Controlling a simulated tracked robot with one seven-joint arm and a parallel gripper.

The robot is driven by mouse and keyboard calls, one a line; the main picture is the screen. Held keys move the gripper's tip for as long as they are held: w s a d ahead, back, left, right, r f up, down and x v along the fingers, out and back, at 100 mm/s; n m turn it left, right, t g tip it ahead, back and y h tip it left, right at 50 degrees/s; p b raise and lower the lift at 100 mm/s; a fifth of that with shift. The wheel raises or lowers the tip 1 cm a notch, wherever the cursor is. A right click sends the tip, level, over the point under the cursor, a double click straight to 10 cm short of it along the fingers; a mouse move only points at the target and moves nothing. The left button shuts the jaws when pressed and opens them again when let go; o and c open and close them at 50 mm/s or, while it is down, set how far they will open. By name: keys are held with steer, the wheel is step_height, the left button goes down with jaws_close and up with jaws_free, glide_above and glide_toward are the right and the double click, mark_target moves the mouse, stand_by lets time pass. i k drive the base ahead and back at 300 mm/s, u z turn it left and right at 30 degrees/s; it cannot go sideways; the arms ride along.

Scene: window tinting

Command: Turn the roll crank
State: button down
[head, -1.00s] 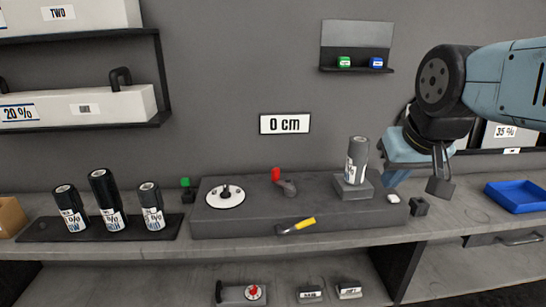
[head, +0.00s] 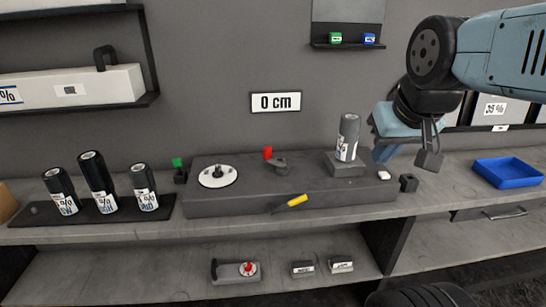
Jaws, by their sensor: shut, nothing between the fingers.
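A low dark grey station (head: 330,200) stands on the bench, below a sign (head: 276,102) reading "0 cm". A small grey lever part with a red upright piece (head: 268,153) is on its top, and a yellow handle (head: 297,200) slants at its front edge. I cannot tell for certain which of these is the roll crank. A grey labelled roll (head: 348,138) stands upright on a block at the station's right end. A white dial (head: 218,176) is on the left. My gripper (head: 428,160) is shut and empty, right of the roll and apart from the station.
Dark labelled rolls (head: 97,182) stand on a black tray at left. A green-topped part (head: 178,163) stands left of the station. A blue tray (head: 508,173) is at right, with clear bench before it. A red-knobbed device (head: 236,271) and labelled blocks (head: 303,268) lie on the lower shelf.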

mark_target(282, 169)
steer(key=z, duration=1.15)
steer(key=k, duration=0.9)
steer(key=u, duration=1.2)
steer(key=i, duration=1)
steer(key=u, duration=0.05)
